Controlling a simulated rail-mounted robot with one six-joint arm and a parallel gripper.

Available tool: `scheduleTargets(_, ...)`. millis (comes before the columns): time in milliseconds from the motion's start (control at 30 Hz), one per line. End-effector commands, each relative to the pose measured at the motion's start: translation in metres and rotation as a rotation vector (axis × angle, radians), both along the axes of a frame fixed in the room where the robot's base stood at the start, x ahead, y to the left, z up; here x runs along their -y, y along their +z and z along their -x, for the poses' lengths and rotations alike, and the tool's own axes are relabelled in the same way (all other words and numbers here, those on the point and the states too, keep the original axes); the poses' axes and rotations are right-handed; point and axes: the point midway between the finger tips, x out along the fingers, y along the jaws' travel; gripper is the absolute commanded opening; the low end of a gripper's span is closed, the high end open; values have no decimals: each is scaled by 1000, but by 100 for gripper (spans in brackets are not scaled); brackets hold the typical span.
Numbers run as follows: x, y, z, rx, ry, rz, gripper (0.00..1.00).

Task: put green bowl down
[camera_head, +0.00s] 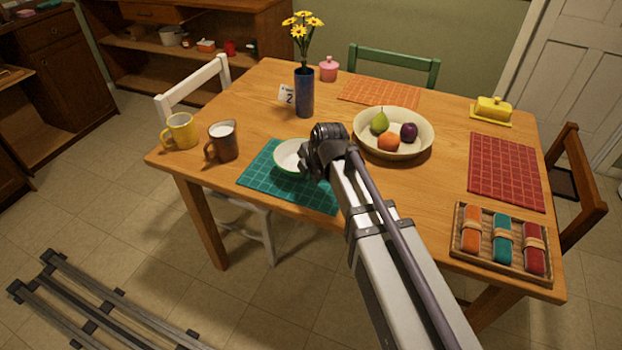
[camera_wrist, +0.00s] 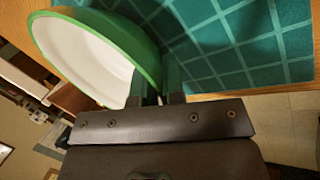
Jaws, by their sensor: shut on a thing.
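The green bowl (camera_head: 291,155) is white inside with a green rim and outside. In the head view it is over the teal placemat (camera_head: 266,180) near the table's front left edge. In the wrist view the bowl (camera_wrist: 95,55) fills the upper left, its wall between the fingers of my gripper (camera_wrist: 160,88). The gripper is shut on the bowl's rim. The teal placemat (camera_wrist: 235,45) lies close behind it, and a shadow falls on it. I cannot tell whether the bowl touches the mat. In the head view my gripper (camera_head: 308,168) is partly hidden by my wrist.
A brown mug (camera_head: 222,143) and a yellow mug (camera_head: 181,132) stand left of the bowl. A blue vase (camera_head: 304,92) is behind it. A cream fruit bowl (camera_head: 394,153) is to the right. A tray of rolled napkins (camera_head: 460,252) sits at the front right.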

Motion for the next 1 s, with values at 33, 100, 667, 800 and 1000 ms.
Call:
scheduleTargets(33,0,3,0,0,0,0,0)
scheduleTargets(100,0,3,0,0,0,0,0)
scheduleTargets(667,0,-1,0,0,0,0,35)
scheduleTargets(800,0,2,0,0,0,0,35)
scheduleTargets(1000,5,33,9,0,-1,0,35)
